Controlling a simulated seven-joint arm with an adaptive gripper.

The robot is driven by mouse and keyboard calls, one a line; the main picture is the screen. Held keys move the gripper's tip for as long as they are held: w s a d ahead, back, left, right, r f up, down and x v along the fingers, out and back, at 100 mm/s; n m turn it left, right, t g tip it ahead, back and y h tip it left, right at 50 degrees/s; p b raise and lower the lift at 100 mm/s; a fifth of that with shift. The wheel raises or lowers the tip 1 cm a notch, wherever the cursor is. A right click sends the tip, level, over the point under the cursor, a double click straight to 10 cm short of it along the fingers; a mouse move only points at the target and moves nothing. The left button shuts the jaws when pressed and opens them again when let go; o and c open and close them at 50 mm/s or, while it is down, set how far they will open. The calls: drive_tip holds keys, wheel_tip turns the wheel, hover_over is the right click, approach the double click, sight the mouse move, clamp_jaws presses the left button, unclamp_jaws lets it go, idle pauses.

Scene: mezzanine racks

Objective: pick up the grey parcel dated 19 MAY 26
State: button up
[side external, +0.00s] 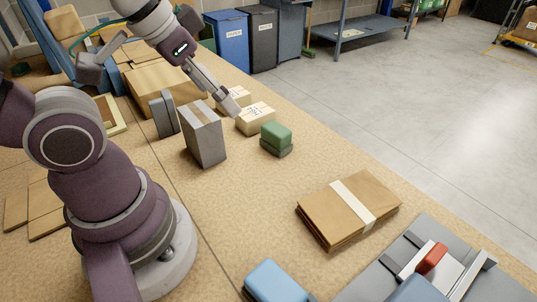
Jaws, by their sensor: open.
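A grey box-shaped parcel (205,140) with a paler strip across its top stands upright on the tan worktop, left of the middle. I cannot read any date on it. Two cream parcels with dark writing, a nearer one (256,119) and a farther one (240,96), lie just behind and to its right; their writing is too small to read. My gripper (231,108) is open and points down near the cream parcels, to the upper right of the grey parcel. It partly covers the farther cream parcel. I see nothing held in it.
Dark grey upright slabs (164,115) and a large cardboard box (160,82) stand to the left. A green-topped block (276,138) sits to the right. A bundle of brown envelopes (348,207) lies nearer the front. Worktop between the grey parcel and the envelopes is clear.

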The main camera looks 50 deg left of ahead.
drive_tip(key=shift+o, duration=1)
